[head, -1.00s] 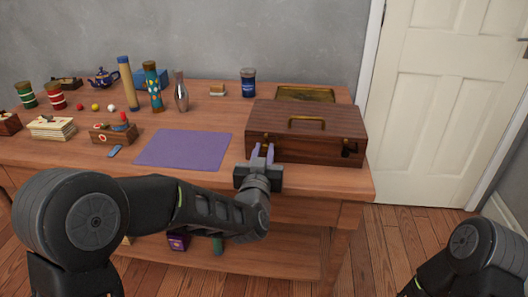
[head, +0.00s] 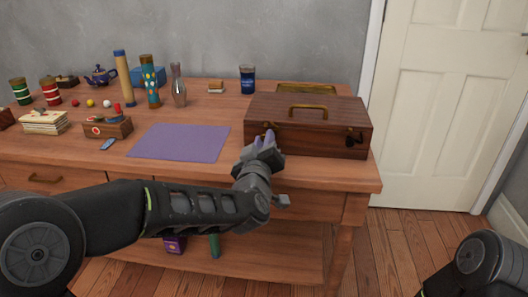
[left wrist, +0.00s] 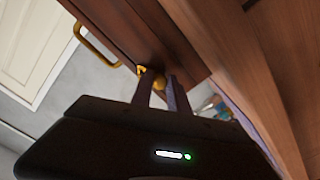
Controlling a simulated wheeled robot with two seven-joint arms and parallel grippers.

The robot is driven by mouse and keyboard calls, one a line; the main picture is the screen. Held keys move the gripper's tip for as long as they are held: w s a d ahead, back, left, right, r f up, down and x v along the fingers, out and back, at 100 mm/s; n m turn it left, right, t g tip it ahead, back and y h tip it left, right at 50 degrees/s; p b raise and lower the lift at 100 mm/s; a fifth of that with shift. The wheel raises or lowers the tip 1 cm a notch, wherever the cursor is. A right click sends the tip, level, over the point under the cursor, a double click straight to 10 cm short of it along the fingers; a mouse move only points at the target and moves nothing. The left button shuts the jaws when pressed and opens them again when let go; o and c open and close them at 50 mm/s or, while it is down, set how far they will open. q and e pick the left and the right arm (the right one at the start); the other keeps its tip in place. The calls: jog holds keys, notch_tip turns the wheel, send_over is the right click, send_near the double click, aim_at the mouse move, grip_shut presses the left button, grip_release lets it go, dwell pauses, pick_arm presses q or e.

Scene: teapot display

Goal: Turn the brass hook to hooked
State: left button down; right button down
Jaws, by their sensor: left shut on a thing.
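The brown wooden case (head: 325,135) lies closed on the table, with a brass handle (head: 307,107) on top. My left gripper (head: 266,139) is at the left end of the case's front. In the left wrist view my left gripper (left wrist: 163,92) is shut on the brass hook (left wrist: 150,77), which shows as a small yellow piece between the fingertips at the case's edge. The fingers hide much of the hook, so its exact angle cannot be told. A dark latch (head: 354,138) sits at the right of the case's front. My right gripper is out of view.
A purple mat (head: 179,142) lies left of the case. A brass tray (head: 306,89) and a blue jar (head: 247,79) stand behind it. A glass vase (head: 178,88), tall cylinders and small boxes stand further left. The table's front edge is close under my left gripper.

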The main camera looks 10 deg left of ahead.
pick_arm(q)
jog(key=n+b, duration=0.3)
jog(key=n, duration=0.1)
jog(key=shift+f+b, duration=0.2)
jog(key=shift+b, duration=0.1)
jog(key=shift+r+n+b, duration=0.15)
jog(key=shift+n+b, duration=0.5)
jog(key=shift+n, duration=0.45)
jog(key=c, duration=1.3)
grip_release()
jog(key=shift+s+r, duration=0.1)
jog(key=shift+s, duration=0.05)
jog(key=s+p, duration=0.1)
jog(key=s, duration=0.6)
jog(key=shift+s, duration=0.3)
